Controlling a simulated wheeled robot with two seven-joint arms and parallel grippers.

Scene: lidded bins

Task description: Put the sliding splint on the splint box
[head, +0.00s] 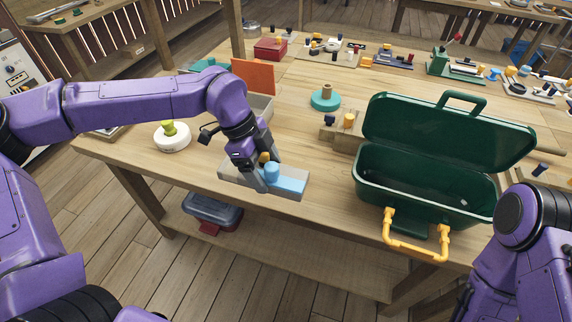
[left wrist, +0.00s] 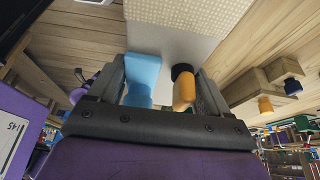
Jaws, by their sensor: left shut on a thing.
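My left gripper (head: 256,180) is low over a shallow grey box (head: 233,177), which looks like the splint box, near the table's front edge. A light blue piece (head: 291,184), which looks like the sliding splint, lies at the box's right end, with a raised blue knob beside the fingers. In the left wrist view the blue piece (left wrist: 143,75) and a yellow-orange knob (left wrist: 183,92) with a black end show between the fingers (left wrist: 165,85). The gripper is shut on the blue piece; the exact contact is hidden.
An open green case (head: 425,222) with a yellow handle stands right of the box. A white round thing (head: 172,143) with a green knob is to the left. A grey bin (head: 262,108) with an orange lid (head: 254,77) stands behind. Bare table separates box and case.

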